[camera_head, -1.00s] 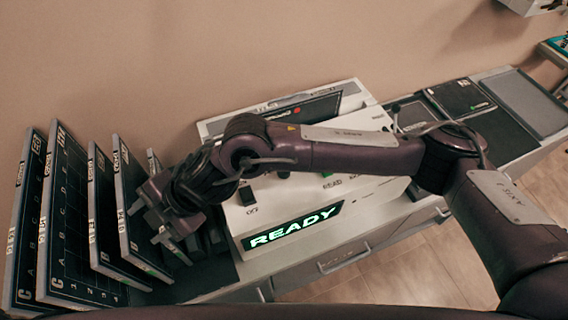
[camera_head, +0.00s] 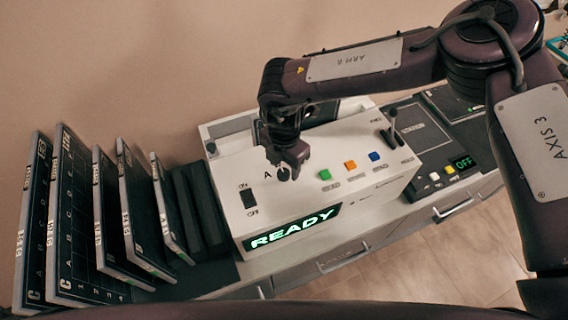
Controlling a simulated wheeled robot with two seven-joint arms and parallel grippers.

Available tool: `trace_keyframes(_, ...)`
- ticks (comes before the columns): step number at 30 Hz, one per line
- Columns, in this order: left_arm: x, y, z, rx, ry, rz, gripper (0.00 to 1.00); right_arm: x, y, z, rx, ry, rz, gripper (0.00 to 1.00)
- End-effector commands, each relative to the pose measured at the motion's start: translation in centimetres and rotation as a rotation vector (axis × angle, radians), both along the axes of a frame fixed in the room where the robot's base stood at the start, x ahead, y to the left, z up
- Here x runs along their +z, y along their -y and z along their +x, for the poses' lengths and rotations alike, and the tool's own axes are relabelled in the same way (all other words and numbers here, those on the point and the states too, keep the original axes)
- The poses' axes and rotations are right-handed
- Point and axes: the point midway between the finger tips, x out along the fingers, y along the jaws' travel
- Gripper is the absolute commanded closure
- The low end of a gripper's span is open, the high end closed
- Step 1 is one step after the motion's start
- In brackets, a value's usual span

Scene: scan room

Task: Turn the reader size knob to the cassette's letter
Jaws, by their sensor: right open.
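The white reader box (camera_head: 345,197) stands on the counter with its green READY display (camera_head: 293,227) lit. The reader size knob (camera_head: 284,174) is a small dark shape on the top left of the box, partly hidden by my right gripper. A letter A is printed just left of it. My right gripper (camera_head: 285,166) points down at the knob, open; I cannot tell whether its fingers touch it. Several dark cassettes stand in a row at the left; a cassette at the far left (camera_head: 35,215) has a C near its lower corner. My left gripper is not in view.
A black ON/OFF switch (camera_head: 249,198) is left of the knob. Green (camera_head: 324,175), orange (camera_head: 350,165) and blue (camera_head: 374,156) buttons and a lever (camera_head: 391,128) are to its right. A small panel reading OFF (camera_head: 463,162) stands farther right.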

Motion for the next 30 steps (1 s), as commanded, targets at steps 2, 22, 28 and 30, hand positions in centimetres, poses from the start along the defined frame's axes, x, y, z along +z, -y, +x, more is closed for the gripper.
trace_keyframes(2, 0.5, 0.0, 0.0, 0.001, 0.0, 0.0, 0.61, -0.8, -0.1, -0.1, 0.001, -0.001, 0.0, 0.48)
trace_keyframes(22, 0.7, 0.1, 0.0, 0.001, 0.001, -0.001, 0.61, -2.0, -0.1, 0.0, 0.001, 0.001, 0.002, 0.82)
trace_keyframes(28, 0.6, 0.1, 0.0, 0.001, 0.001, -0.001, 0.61, -2.0, -0.1, 0.0, 0.004, 0.001, 0.002, 0.92)
trace_keyframes(30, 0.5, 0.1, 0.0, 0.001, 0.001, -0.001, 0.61, -2.1, -0.1, 0.0, 0.011, 0.001, 0.002, 0.92)
